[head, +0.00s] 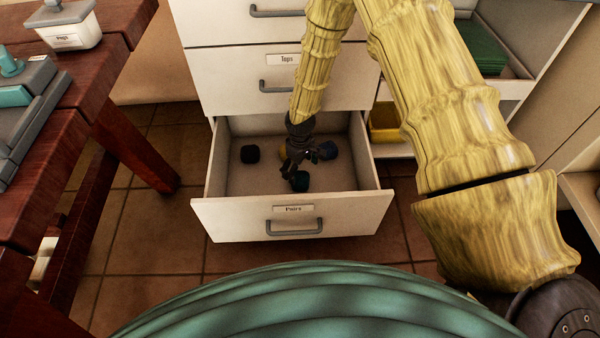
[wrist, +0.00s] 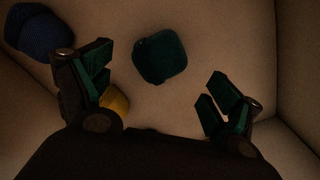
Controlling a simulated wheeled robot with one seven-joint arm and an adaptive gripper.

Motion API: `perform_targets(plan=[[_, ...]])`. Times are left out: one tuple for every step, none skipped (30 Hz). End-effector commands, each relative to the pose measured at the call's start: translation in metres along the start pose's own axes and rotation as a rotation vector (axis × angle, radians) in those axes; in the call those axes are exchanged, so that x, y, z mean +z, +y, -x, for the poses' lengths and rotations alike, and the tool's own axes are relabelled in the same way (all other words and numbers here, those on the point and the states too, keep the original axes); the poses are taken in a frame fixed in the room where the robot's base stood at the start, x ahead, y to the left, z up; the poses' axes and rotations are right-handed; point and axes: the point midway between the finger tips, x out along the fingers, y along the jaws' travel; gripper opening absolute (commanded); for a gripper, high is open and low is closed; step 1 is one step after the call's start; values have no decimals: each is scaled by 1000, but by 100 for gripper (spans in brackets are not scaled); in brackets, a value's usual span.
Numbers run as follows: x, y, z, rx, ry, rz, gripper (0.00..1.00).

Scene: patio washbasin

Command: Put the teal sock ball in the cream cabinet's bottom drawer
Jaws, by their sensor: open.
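The cream cabinet (head: 229,68) has its bottom drawer (head: 235,219), labelled "Pairs", pulled open. The teal sock ball (head: 299,181) lies inside that drawer, near its front and a little right of the middle. In the wrist view the teal sock ball (wrist: 160,56) rests on the drawer floor, beyond the fingertips and between their lines, with gaps on both sides. My gripper (head: 296,161) reaches down into the drawer, just behind the ball in the head view. In the wrist view my gripper (wrist: 157,88) is open and holds nothing.
A wooden table (head: 137,150) stands left. The upper drawers are shut. An open shelf (head: 510,88) is right.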

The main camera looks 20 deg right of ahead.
Motion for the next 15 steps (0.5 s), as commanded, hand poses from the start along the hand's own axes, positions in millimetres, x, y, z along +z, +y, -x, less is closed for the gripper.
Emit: perform_targets(plan=[[0,0,14,0,1,1,91],[0,0,18,1,1,1,91],[0,0,24,0,1,1,91],[0,0,28,0,0,1,91],[0,0,32,0,0,0,91],[0,0,37,0,0,0,91],[0,0,40,0,0,-1,91],[0,0,42,0,0,-1,91],[0,0,45,0,0,-1,91],[0,0,47,0,-1,0,91],[0,0,48,0,-1,0,91],[0,0,50,0,-1,0,91],[0,0,50,0,-1,0,91],[0,0,51,0,-1,0,91],[0,0,51,0,-1,0,91]])
